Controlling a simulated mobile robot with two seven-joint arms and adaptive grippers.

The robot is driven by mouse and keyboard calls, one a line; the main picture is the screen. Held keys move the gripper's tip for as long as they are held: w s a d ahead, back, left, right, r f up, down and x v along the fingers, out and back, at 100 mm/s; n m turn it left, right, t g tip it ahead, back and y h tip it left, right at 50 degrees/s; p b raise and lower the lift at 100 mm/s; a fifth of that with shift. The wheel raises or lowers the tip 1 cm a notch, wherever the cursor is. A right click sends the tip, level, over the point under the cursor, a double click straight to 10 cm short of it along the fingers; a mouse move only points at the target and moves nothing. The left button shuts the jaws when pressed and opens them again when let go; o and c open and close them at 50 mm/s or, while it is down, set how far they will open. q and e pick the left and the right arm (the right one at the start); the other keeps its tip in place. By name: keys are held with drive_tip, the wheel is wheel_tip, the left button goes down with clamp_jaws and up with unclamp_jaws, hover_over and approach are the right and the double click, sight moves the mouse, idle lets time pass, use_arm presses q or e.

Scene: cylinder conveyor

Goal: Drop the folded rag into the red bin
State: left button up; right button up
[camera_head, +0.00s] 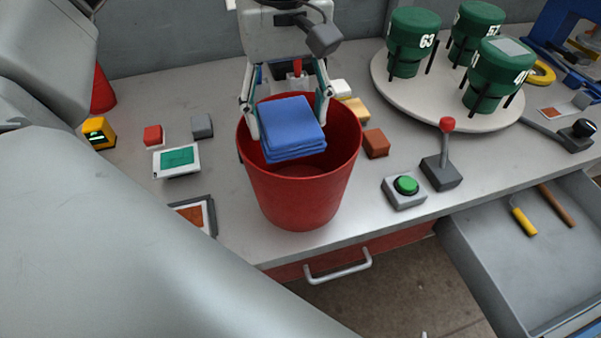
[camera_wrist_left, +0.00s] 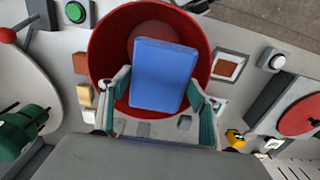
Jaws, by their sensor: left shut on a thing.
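The folded rag (camera_head: 291,126) is a blue, layered, squarish bundle. My left gripper (camera_head: 290,112) is shut on it and holds it over the mouth of the red bin (camera_head: 301,195). The bin is round, open at the top, and stands on the workbench. In the left wrist view the rag (camera_wrist_left: 163,72) lies between the two fingers (camera_wrist_left: 160,108), with the bin's rim (camera_wrist_left: 104,45) around it.
Small blocks, including a brown one (camera_head: 376,143), stand close around the bin. A green button box (camera_head: 405,191) and a red-knobbed lever (camera_head: 443,168) are to its right. A turntable (camera_head: 450,103) with green canisters is behind right. An open drawer (camera_head: 500,275) juts out at front right.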

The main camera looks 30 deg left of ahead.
use_arm(q)
drive_tip(key=shift+r, duration=0.1)
drive_tip(key=o, duration=1.2)
drive_tip(key=shift+o, duration=0.2)
drive_tip(key=shift+r, duration=0.1)
wheel_tip(320, 180, up, 12)
drive_tip(key=shift+s, duration=0.1)
